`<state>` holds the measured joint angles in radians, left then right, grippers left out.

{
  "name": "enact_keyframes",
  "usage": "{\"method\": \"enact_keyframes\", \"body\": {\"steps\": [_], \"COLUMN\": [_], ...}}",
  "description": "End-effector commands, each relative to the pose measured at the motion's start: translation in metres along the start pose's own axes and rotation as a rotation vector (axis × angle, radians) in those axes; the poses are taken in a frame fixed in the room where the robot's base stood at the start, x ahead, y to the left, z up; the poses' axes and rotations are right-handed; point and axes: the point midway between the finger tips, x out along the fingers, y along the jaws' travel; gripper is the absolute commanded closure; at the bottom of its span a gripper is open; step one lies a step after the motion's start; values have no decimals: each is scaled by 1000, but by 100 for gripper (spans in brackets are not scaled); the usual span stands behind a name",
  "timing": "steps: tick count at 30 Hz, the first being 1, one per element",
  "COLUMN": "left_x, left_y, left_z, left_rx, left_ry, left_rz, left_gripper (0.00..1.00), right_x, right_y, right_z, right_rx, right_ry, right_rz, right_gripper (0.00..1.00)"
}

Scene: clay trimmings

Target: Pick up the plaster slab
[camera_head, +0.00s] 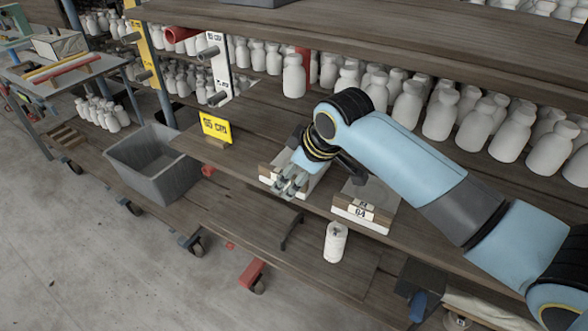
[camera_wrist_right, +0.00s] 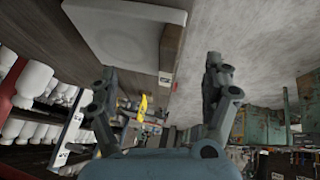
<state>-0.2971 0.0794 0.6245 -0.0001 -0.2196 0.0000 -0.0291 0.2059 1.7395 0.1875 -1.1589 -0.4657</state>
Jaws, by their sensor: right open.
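Two pale slabs with white edges and small label tags lie on the wooden shelf. The left slab (camera_head: 314,184) is partly hidden behind my right gripper (camera_head: 290,186). The right slab (camera_head: 374,194) carries a tag reading 64 and lies clear of the gripper. My right gripper is open with nothing between its fingers. It appears at the front edge of the left slab; I cannot tell if it touches. In the right wrist view, a pale slab (camera_wrist_right: 125,32) with a small tag lies beyond the spread fingers of the gripper (camera_wrist_right: 160,65). My left gripper is not in view.
A white cylinder (camera_head: 335,242) stands below the slabs. A grey bin (camera_head: 152,168) and a yellow sign (camera_head: 215,127) are to the left. Rows of white bottles (camera_head: 440,117) fill the shelf behind the arm. Open floor (camera_head: 90,250) lies at lower left.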

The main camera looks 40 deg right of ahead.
Motion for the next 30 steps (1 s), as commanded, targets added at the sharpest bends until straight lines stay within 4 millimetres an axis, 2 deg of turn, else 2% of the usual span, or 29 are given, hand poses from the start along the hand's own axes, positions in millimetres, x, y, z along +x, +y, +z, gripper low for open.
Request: {"method": "enact_keyframes", "body": {"steps": [1, 6, 15, 30], "left_x": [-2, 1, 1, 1], "left_y": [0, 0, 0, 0], "left_z": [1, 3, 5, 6], "left_rx": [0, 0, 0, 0], "left_ry": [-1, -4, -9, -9], "left_rz": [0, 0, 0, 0], "left_gripper": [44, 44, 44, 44], "right_x": [4, 29, 33, 33], "right_y": [4, 3, 3, 3], "right_z": [-10, -6, -6, -5], "right_rx": [1, 1, 0, -1], "right_ry": [3, -1, 1, 1], "right_rz": [0, -1, 0, 0], "right_gripper": [17, 17, 19, 84]}}
